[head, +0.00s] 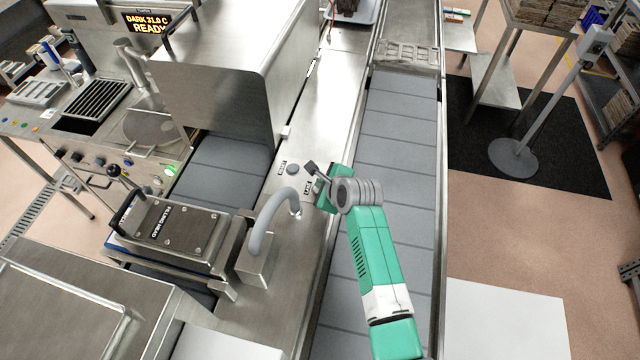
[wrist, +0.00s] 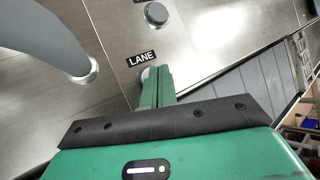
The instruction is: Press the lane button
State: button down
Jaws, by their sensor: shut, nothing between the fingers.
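The LANE label (wrist: 141,58) is on the steel deck in the wrist view. Just below it, a small pale part of what looks like the lane button (wrist: 146,75) shows at the edge of my fingertips, which hide the rest. My gripper (wrist: 156,72) is shut and empty, its green fingers together at the label's lower edge. I cannot tell whether the fingertips touch the button. In the head view my gripper (head: 318,190) is over the deck beside the conveyor, and the LANE label (head: 307,187) shows just left of it.
A second, grey button (wrist: 156,13) sits beyond the label; it also shows in the head view (head: 293,169). A curved grey pipe (head: 265,225) rises close to my gripper's left. A grey belt conveyor (head: 385,150) runs along the right. A lit sign (head: 145,22) reads READY.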

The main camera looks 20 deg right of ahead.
notch_tip(320, 180, up, 6)
jog(key=p, duration=0.6)
jog(key=shift+w+a+r, duration=0.15)
jog(key=shift+a+r, duration=0.05)
jog(key=shift+r, duration=0.05)
jog(key=w+a+r+n+t, duration=0.1)
jog(key=a+r+n+t, duration=0.2)
jog(key=a+r+n, duration=0.75)
jog(key=a+r+n+t, duration=0.3)
jog(key=r+t, duration=0.1)
jog(key=r, duration=1.4)
jog(key=s+a+r+n+t, duration=0.2)
jog(key=s+a+r+n, duration=0.15)
jog(key=s+r, duration=0.4)
jog(key=s+a+r+n+t, duration=0.2)
jog(key=s+r+n+t, duration=0.15)
jog(key=r, duration=0.75)
jog(key=s+r+n+t, duration=0.1)
jog(key=s+r+n, duration=0.1)
jog(key=s+r, duration=0.3)
jog(key=s+a+r+n+t, duration=0.1)
jog(key=s+r, duration=0.4)
jog(key=s, duration=0.5)
jog(key=shift+a+n+t+h, duration=0.15)
jog(key=shift+n+t+h, duration=0.15)
jog(key=shift+n+t, duration=0.6)
